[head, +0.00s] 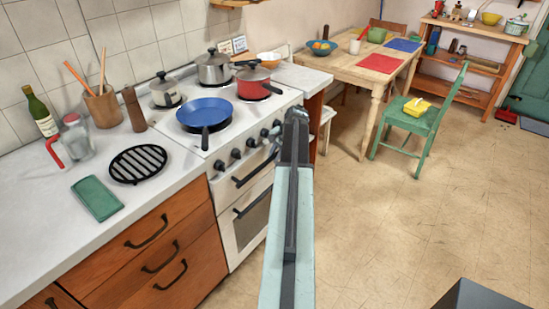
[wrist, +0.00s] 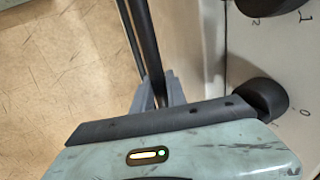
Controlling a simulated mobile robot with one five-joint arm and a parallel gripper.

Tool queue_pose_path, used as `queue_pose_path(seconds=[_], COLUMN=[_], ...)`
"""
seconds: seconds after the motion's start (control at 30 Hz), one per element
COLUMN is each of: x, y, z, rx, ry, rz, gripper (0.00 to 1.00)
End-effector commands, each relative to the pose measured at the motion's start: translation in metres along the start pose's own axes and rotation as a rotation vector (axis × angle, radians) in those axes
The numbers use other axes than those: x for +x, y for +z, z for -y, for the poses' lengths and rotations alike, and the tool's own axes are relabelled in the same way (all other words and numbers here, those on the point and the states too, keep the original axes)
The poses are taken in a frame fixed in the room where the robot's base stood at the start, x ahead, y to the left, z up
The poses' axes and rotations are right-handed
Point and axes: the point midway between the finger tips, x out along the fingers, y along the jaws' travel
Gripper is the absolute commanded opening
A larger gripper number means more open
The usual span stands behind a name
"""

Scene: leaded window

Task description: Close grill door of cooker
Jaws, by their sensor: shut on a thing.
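The white cooker (head: 262,110) stands against the wall in the head view. Its grill door (head: 243,166), with a dark bar handle (head: 254,169), is on the front below the knobs. It looks upright or nearly so; I cannot tell whether it is fully shut. My gripper (head: 297,115) is at the cooker's right front, and my arm hides part of the front. In the wrist view my gripper (wrist: 160,92) is shut on the dark bar handle (wrist: 147,42). The numbered control panel (wrist: 290,55) and dark knobs (wrist: 263,99) are close on the right.
A blue pan (head: 205,110) on the hob has its handle toward the front edge. A red pot (head: 253,82) and grey pots stand behind. A lower oven door (head: 250,220) is below the grill door. The floor (head: 400,210) to the right is clear up to a green chair (head: 420,122).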

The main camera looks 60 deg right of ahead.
Motion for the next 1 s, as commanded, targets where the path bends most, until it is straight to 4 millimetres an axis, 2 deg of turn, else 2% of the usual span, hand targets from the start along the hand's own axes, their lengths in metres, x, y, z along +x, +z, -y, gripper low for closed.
queue_pose_path(seconds=[0.03, 0.2, 0.23, 0.3, 0.67, 0.77, 1.0], x=[-0.002, -0.002, -0.002, -0.002, -0.004, -0.014, -0.060], y=[-0.006, -0.006, -0.006, -0.005, -0.003, -0.003, -0.003], z=[-0.003, -0.003, -0.004, -0.003, -0.002, -0.001, 0.001], rx=[0.002, 0.002, 0.002, 0.002, 0.002, 0.002, 0.004], ry=[0.002, 0.003, 0.003, 0.003, 0.002, 0.002, 0.002], rz=[-0.013, -0.013, -0.013, -0.011, -0.007, -0.006, -0.008], gripper=[0.00, 0.00, 0.23, 0.40, 0.40, 0.40, 0.40])
